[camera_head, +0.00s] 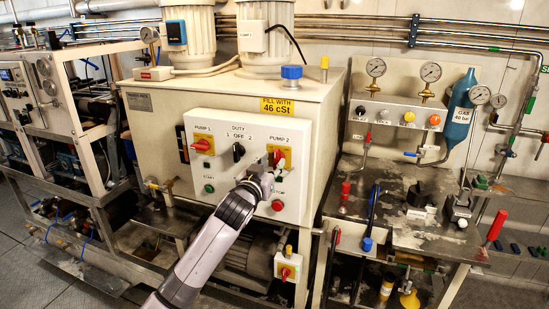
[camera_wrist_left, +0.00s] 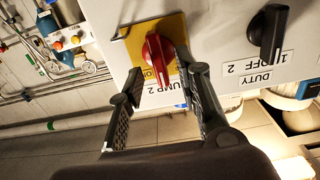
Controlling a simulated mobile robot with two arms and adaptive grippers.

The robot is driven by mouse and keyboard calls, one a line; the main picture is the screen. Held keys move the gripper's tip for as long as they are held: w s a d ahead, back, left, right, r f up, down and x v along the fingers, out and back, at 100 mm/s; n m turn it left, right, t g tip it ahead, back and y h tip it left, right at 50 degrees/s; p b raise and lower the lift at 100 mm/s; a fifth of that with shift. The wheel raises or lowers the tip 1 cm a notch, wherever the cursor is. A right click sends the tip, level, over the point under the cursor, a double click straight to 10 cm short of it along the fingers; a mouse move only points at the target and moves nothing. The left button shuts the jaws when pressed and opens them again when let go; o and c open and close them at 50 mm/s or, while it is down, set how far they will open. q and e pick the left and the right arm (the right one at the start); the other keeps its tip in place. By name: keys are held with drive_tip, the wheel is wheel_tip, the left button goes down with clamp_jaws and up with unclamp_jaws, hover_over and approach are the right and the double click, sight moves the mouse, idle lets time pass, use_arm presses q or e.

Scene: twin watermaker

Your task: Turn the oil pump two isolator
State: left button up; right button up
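The pump 2 isolator is a red knob (camera_head: 278,157) on a yellow plate, at the right of the white control panel (camera_head: 222,178). In the left wrist view the red knob (camera_wrist_left: 158,56) sits on its yellow plate (camera_wrist_left: 130,42), above the partly hidden "PUMP 2" label. My left gripper (camera_head: 264,168) is at the panel, just below and in front of the isolator, partly covering it. In the left wrist view its two fingers (camera_wrist_left: 159,68) are apart with the knob between their tips. I cannot tell whether either finger touches it. My right gripper is not in view.
The black duty switch (camera_head: 238,151) is left of the isolator, and the pump 1 isolator (camera_head: 203,145) further left. A red button (camera_head: 277,205) is close below my gripper. A bench with valves (camera_head: 400,220) and gauges stands to the right.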

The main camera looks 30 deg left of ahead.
sight(276, 159)
use_arm(q)
drive_tip(key=shift+x, duration=1.25)
drive_tip(key=shift+c, duration=0.2)
clamp_jaws()
